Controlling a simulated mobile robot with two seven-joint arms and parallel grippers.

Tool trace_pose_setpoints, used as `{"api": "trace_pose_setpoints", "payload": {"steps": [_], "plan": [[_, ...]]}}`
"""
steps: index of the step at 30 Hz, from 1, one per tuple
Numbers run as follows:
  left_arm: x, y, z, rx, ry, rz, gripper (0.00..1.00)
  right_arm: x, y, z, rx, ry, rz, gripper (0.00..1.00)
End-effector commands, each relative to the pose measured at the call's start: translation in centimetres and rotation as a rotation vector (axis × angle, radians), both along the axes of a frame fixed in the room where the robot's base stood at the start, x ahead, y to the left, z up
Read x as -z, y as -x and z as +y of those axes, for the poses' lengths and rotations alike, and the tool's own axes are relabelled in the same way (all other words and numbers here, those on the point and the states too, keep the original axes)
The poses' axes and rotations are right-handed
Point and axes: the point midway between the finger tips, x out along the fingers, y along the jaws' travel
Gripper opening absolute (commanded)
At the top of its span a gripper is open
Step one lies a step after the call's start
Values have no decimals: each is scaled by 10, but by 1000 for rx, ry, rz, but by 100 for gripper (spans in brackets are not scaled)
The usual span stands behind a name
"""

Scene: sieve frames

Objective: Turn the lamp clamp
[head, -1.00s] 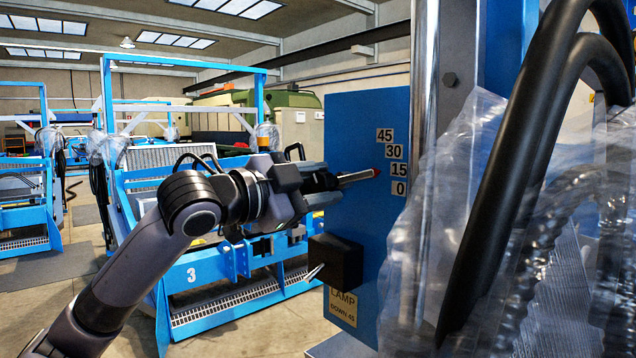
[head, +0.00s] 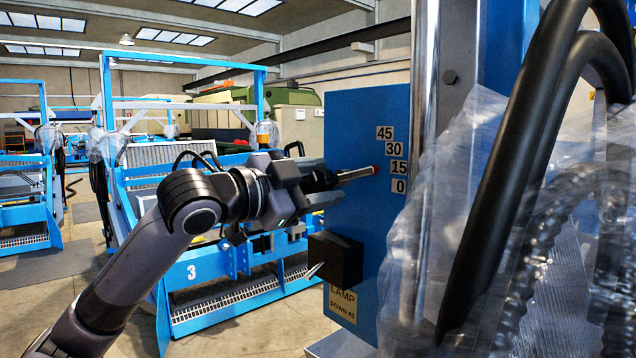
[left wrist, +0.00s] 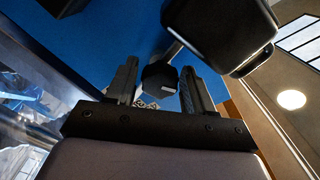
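The blue panel (head: 350,120) stands at the centre right of the head view, with plates marked 45, 30, 15 and 0. My left gripper (head: 325,186) reaches in from the left at the lever's base. In the left wrist view its two fingers (left wrist: 160,84) stand on either side of a dark faceted knob (left wrist: 158,76), with narrow gaps showing; contact is not clear. A black box-shaped lamp (head: 336,260) sits lower on the panel, beside a LAMP DOWN 45 label (head: 343,303). My right gripper is not in view.
A metal column (head: 422,130), clear plastic wrap (head: 455,170) and thick black hoses (head: 515,160) stand right of the panel. A blue machine marked 3 (head: 215,285) is behind my left arm. Open floor (head: 45,290) shows at lower left.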

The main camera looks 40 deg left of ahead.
Motion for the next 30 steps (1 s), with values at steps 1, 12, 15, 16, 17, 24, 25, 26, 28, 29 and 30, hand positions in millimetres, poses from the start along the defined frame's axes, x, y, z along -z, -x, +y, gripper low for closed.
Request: {"api": "trace_pose_setpoints", "payload": {"steps": [1,12,15,16,17,24,25,26,28,29,30], "plan": [[0,0,0,0,0,0,53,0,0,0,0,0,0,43],[3,24,2,-1,-2,-2,53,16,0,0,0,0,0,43],[2,36,3,-1,0,-3,53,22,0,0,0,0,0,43],[3,40,4,-1,0,-2,53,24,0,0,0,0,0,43],[3,44,4,-1,0,-2,53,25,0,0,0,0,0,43],[1,66,6,0,0,-1,53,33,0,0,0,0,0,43],[1,67,6,0,0,-1,53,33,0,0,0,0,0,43],[1,69,6,0,0,-1,53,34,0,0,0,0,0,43],[0,71,6,1,0,-1,53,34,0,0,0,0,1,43],[0,71,6,1,0,-1,53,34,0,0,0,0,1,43],[0,71,6,0,0,0,53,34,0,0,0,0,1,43]]}}
